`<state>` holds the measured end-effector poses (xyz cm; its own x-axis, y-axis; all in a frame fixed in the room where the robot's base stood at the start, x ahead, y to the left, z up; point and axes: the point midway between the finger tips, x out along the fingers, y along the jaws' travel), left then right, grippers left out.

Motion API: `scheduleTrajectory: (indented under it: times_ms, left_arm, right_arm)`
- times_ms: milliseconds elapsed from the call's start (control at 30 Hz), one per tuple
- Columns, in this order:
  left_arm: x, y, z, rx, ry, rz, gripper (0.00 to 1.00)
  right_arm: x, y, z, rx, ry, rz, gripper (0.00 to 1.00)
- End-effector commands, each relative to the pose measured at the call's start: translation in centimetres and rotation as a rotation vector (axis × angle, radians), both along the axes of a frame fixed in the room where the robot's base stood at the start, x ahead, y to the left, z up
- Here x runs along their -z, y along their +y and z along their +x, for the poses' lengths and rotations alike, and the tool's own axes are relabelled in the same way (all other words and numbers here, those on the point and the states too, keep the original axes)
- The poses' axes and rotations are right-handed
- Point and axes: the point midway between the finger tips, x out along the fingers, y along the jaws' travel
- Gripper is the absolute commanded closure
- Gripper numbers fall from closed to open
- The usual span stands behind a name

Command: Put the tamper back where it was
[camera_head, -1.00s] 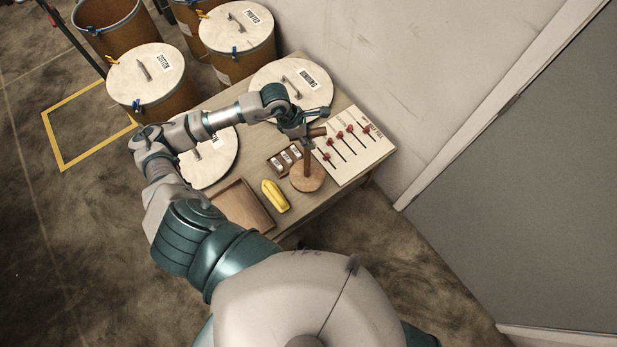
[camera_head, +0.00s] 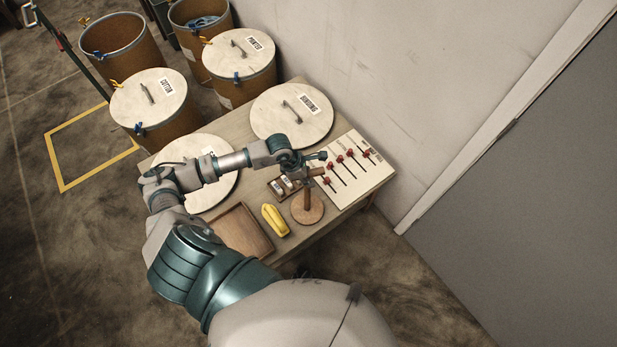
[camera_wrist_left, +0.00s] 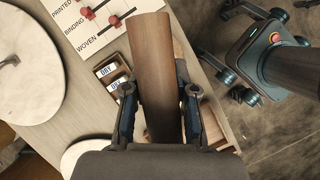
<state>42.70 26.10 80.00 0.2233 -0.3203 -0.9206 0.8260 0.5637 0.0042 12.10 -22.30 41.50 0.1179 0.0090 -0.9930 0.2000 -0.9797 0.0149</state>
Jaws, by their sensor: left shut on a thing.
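The tamper is a wooden piece with a round flat base (camera_head: 307,209), an upright post and a thick cross handle. It stands upright at the right part of the table, between the yellow object and the white board. My left gripper (camera_head: 304,172) is shut on the handle from above. In the left wrist view the brown handle (camera_wrist_left: 152,70) lies between the two fingers of my left gripper (camera_wrist_left: 158,100). I cannot tell whether the base touches the table. My right gripper is not in view.
A yellow object (camera_head: 274,220) and a wooden tray (camera_head: 239,209) lie nearby. Round lids (camera_head: 292,115) cover the table's back; drums (camera_head: 157,105) stand behind.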

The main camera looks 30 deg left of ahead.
Motion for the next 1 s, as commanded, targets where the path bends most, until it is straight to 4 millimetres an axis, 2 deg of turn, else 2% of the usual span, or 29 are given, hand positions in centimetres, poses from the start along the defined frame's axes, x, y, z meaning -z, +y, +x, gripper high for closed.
scheduleTrajectory:
  times_ms: [33,100,133,400,533,1000]
  left_arm:
    - [0.1,0.0,-0.1,0.0,0.002,0.0,0.69]
    - [0.1,0.0,-0.1,0.0,0.002,0.0,0.51]
    - [0.1,0.0,0.0,0.0,0.002,0.0,0.48]
    - [0.0,0.0,0.0,-0.001,0.002,0.0,0.48]
    - [-0.8,0.4,-0.2,0.0,0.0,0.002,0.48]
    - [-9.5,3.4,-2.3,-0.001,0.0,0.003,0.48]
  right_arm:
    - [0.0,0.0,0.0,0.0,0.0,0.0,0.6]
    - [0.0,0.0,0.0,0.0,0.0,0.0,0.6]
    - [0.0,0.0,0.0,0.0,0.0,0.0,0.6]
    - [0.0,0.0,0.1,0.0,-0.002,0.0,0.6]
    - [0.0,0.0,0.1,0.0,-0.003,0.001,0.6]
    - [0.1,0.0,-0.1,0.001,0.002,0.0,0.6]
